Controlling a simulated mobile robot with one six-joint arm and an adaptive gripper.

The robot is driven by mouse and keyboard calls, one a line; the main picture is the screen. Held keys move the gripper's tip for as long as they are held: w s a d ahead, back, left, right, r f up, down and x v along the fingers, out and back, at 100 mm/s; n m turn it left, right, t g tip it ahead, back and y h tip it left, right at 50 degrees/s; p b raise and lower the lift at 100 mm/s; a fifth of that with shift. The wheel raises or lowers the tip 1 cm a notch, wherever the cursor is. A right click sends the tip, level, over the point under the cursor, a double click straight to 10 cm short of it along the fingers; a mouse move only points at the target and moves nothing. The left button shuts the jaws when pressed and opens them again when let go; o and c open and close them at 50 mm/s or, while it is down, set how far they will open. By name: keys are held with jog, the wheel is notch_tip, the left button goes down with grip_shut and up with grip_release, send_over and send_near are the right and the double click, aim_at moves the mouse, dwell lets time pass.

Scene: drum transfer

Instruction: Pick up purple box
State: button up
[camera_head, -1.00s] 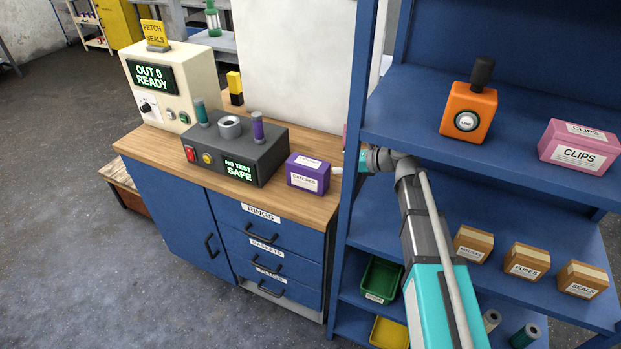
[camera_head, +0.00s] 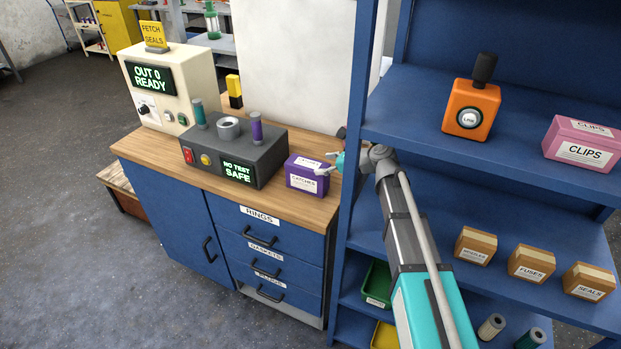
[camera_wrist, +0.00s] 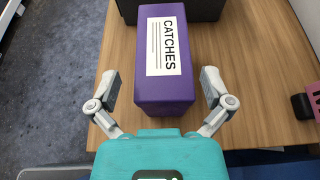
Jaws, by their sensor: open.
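The purple box (camera_head: 306,177), with a white label reading CATCHES, stands on the wooden top of the blue cabinet (camera_head: 320,209). In the wrist view the purple box (camera_wrist: 165,60) lies between the two spread fingers, its near end close to my gripper. My gripper (camera_head: 329,164) is at the box's right end in the head view. In the wrist view my gripper (camera_wrist: 161,92) is open, with a finger on each side of the box and a visible gap to each.
A dark grey tester (camera_head: 235,153) stands just left of the box. The blue shelf unit (camera_head: 357,120) rises to the right, beside my arm. A pink item (camera_wrist: 314,97) and a small black object (camera_wrist: 302,107) lie right of the box in the wrist view.

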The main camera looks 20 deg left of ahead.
aim_at(312, 165)
jog(key=x, duration=0.1)
jog(key=b+x, duration=0.1)
jog(key=x, duration=0.1)
jog(key=shift+w+f, duration=0.2)
jog(key=shift+f, duration=0.15)
jog(key=shift+a+f, duration=0.1)
jog(key=shift+a, duration=0.45)
jog(key=c, duration=1.1)
